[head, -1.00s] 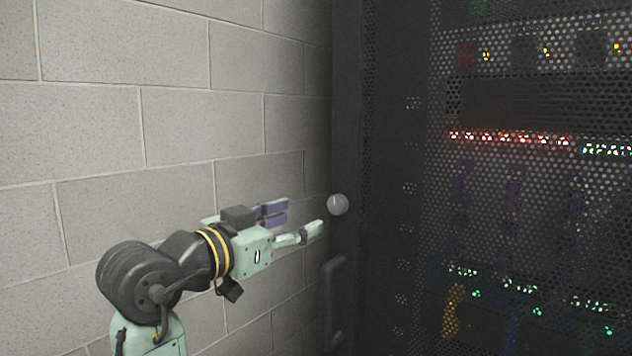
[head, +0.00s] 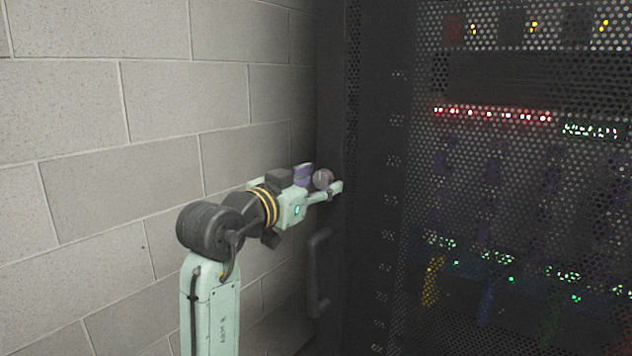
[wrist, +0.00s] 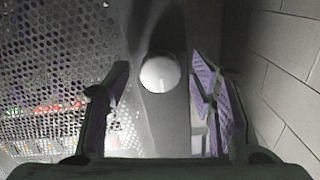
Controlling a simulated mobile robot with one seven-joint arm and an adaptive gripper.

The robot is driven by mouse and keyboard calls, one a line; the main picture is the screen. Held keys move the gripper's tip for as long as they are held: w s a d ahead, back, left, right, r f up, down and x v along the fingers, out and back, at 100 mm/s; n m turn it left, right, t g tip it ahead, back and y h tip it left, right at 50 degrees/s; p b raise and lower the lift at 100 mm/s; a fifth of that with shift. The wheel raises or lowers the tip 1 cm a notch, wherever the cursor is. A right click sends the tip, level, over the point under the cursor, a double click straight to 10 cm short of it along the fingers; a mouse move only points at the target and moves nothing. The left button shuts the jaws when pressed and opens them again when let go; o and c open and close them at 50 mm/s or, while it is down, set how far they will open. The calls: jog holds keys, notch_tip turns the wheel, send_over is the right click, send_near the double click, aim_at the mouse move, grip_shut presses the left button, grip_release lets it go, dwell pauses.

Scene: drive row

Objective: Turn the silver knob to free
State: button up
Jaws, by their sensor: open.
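The silver knob (head: 323,179) is a round, pale metal knob on the dark frame at the left edge of the rack door. A thin line shows on its face in the head view. In the wrist view the knob (wrist: 160,74) lies between and slightly beyond my two purple-padded fingers. My gripper (head: 322,182) is open around the knob, with one finger on each side. In the wrist view my gripper (wrist: 158,88) shows gaps between both fingers and the knob, the fingers apart from it.
A dark vertical handle (head: 318,272) stands out below the knob. The perforated rack door (head: 480,220) with lit equipment behind it fills the right. A grey block wall (head: 90,130) runs close along the left side of my arm.

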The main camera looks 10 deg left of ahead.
jog(key=shift+c, duration=0.3)
jog(key=c, duration=1.1)
jog(key=shift+b, duration=0.3)
jog(key=m+b, duration=0.2)
jog(key=m, duration=0.1)
jog(key=shift+f, duration=0.15)
jog(key=m+b, duration=0.4)
jog(key=m, duration=0.1)
jog(key=shift+m, duration=0.3)
jog(key=m+b, duration=0.2)
jog(key=m, duration=0.2)
jog(key=shift+m, duration=0.3)
jog(key=m+b, duration=0.1)
jog(key=m, duration=0.3)
jog(key=shift+m+b, duration=0.3)
jog(key=shift+m, duration=0.1)
jog(key=shift+r, duration=0.2)
